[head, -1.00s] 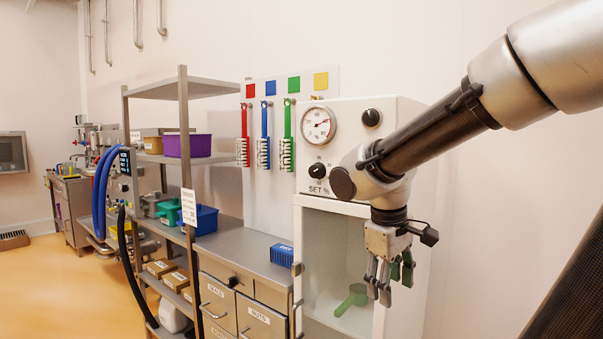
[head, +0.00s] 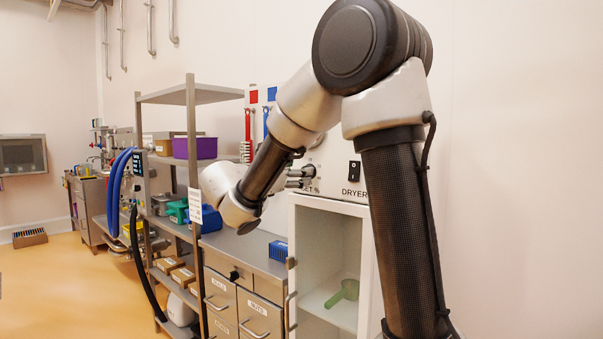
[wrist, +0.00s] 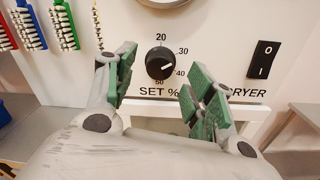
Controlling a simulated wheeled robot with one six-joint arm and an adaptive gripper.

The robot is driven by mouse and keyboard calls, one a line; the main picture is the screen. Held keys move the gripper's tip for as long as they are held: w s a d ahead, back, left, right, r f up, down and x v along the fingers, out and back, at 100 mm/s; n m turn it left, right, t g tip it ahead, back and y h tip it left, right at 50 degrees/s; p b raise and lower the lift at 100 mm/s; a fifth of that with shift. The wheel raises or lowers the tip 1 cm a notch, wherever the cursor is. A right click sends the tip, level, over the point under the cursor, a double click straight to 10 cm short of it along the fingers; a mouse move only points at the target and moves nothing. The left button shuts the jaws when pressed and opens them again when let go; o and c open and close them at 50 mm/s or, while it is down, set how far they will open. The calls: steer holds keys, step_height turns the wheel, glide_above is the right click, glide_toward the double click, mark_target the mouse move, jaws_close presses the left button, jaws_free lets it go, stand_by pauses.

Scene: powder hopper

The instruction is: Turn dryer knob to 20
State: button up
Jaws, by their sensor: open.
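The dryer knob (wrist: 160,66) is round and black, on the white panel above the words "SET %". Its white mark points right, close to 40; the numbers 20, 30, 40 and 50 show around it. My gripper (wrist: 158,80) is open in the wrist view, its green-padded fingers to the left and right of the knob. I cannot tell whether they touch it. In the head view my gripper (head: 301,177) is at the front of the white dryer (head: 362,209), and my arm hides most of the panel and the knob.
A black rocker switch (wrist: 263,61) is right of the knob, and a gauge edge shows above. Below the panel is an open compartment holding a green scoop (head: 345,291). Brushes (wrist: 28,25) hang at left. A metal shelf (head: 190,95) stands left of my arm.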

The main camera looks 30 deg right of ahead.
steer(key=x, duration=0.3)
steer(key=shift+w+d, duration=0.1)
steer(key=shift+d, duration=0.3)
steer(key=shift+c, duration=0.4)
steer(key=c, duration=0.9)
steer(key=shift+c, duration=0.2)
steer(key=n, duration=1.1)
steer(key=shift+w+a+n, duration=0.1)
steer(key=shift+w+n, duration=0.1)
steer(key=shift+n, duration=0.2)
